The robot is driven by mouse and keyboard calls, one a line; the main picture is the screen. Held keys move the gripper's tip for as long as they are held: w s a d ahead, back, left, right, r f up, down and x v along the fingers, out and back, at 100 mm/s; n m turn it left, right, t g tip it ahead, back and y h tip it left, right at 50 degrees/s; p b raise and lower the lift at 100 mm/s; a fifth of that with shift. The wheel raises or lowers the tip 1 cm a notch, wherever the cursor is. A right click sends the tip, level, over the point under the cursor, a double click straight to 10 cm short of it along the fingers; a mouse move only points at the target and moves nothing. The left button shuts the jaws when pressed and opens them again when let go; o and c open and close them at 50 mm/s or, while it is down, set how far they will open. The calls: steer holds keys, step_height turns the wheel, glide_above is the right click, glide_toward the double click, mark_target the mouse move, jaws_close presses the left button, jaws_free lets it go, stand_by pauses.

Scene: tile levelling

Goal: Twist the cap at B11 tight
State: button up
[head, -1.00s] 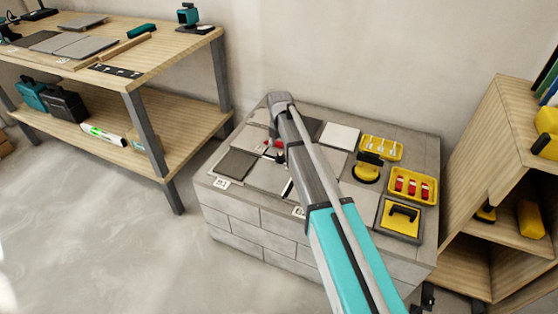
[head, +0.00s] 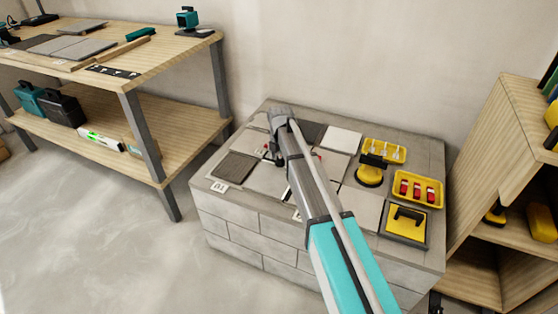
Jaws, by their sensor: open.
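The block worktop (head: 408,152) carries grey and white tiles under my arm. My gripper (head: 274,158) is small and dark in the head view, pointing down over the tiles left of my forearm. It is open, and I see nothing held in it. A small red cap (head: 320,155) shows just right of my forearm. I cannot read which position it is at. My arm and gripper cover part of the tile joints, so I cannot make out the cap at B11 for certain.
A yellow tray with red caps (head: 417,188), a yellow tray with pale clips (head: 383,150), a yellow suction tool (head: 370,174) and a yellow pad with black handle (head: 407,219) stand right of my arm. A wooden bench (head: 130,75) is left, shelves (head: 510,190) right.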

jaws_close()
steer(key=shift+a, duration=0.1)
